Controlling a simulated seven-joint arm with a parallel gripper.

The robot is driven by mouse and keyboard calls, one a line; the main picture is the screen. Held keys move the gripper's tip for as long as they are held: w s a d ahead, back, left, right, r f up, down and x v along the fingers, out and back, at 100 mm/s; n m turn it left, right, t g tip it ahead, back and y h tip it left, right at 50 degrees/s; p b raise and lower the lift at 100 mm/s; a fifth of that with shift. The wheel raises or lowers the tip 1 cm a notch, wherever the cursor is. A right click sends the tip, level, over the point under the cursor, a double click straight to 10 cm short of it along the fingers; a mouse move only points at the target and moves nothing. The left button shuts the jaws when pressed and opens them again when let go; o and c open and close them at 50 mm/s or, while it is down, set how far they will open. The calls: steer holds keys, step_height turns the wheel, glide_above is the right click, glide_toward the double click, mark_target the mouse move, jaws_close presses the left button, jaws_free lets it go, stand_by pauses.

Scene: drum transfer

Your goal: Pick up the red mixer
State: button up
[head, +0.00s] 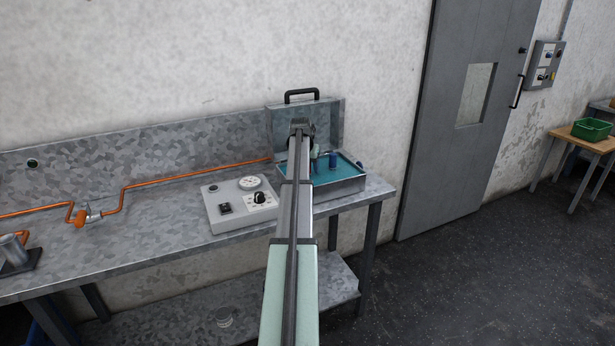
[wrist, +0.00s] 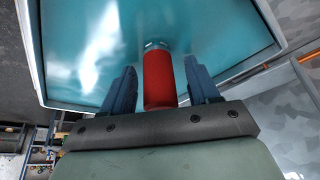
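The red mixer (wrist: 159,82), a red cylinder with a pale metallic end, shows in the wrist view against the teal interior of the case. My gripper (wrist: 160,68) has its two blue fingers on either side of the mixer, with a narrow teal gap visible on each side. The gripper is open, and the fingers look apart from the mixer. In the head view my arm reaches over the open metal case (head: 342,186) and hides most of the mixer. A blue finger (head: 333,160) shows over the teal inside.
The case stands at the right end of a metal workbench (head: 140,255), its lid raised at the back. A control box (head: 240,205) with a gauge and knob sits left of it. An orange pipe (head: 150,183) runs along the back. A grey door (head: 460,120) is to the right.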

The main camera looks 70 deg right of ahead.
jaws_close()
stand_by(0.3)
